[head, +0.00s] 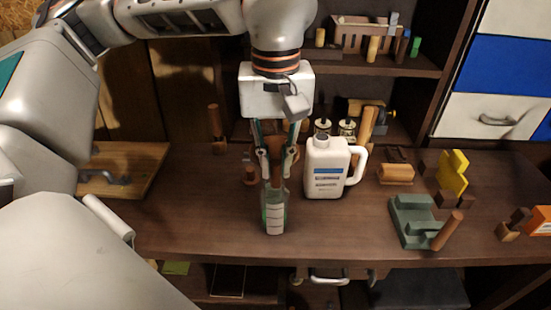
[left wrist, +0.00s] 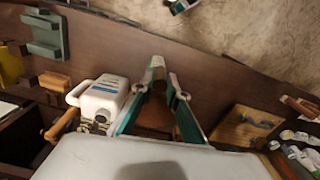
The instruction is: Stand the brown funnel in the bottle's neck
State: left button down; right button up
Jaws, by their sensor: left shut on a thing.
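The brown funnel (head: 274,147) is between the fingers of my left gripper (head: 276,157), which is shut on it and points down. In the left wrist view the funnel (left wrist: 154,116) shows between the two fingers (left wrist: 160,96). The clear bottle (head: 274,212), with greenish sides and a pale label, stands upright on the bench directly below the gripper. In the left wrist view the bottle (left wrist: 157,64) appears just past the fingertips. The funnel's lower end overlaps the bottle's neck in the head view; I cannot tell whether it is inside. My right gripper is not in view.
A white jug (head: 325,168) stands close right of the bottle. A green-grey block fixture (head: 411,218), a yellow block (head: 453,172) and wooden pieces lie farther right. A wooden board with a handle (head: 125,165) is at left. Shelves rise behind; the bench front is mostly clear.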

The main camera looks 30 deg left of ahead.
pick_arm(q)
jog(key=shift+f, duration=0.1)
jog(key=shift+f+b, duration=0.75)
jog(key=shift+f, duration=0.35)
dwell(0.5)
jog(key=shift+p, duration=0.3)
dwell(0.3)
jog(key=shift+f+b, duration=0.8)
jog(key=shift+f, duration=0.4)
